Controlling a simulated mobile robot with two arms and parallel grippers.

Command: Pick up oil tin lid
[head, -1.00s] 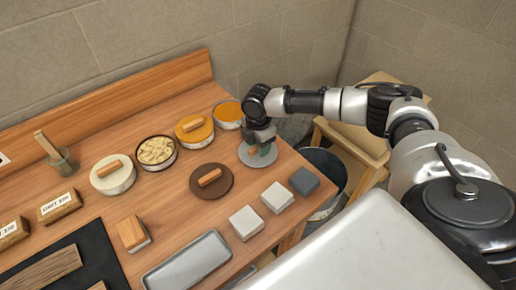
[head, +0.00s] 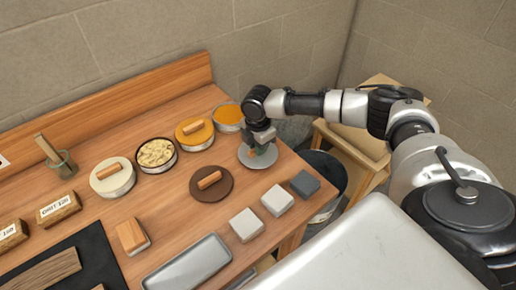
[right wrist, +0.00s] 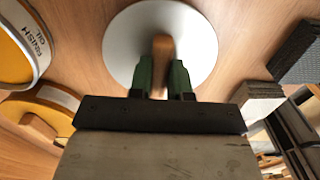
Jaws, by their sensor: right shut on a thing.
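The oil tin lid is a pale grey disc (head: 246,158) with a wooden bar handle. It is at the right end of the workbench. It also shows in the right wrist view as a light disc (right wrist: 125,40). My right gripper (head: 260,150) is over the lid, pointing down. In the right wrist view its green fingers (right wrist: 162,72) are on both sides of the wooden handle, shut on it. I cannot tell whether the lid touches the bench. My left gripper is not in view.
The open oil tin (head: 228,114) stands behind the lid, beside an orange-topped tin (head: 195,131). A brown lid (head: 211,184) lies to the left. Several blocks (head: 277,199) sit in front. A dark bin (head: 327,172) stands off the bench's right end.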

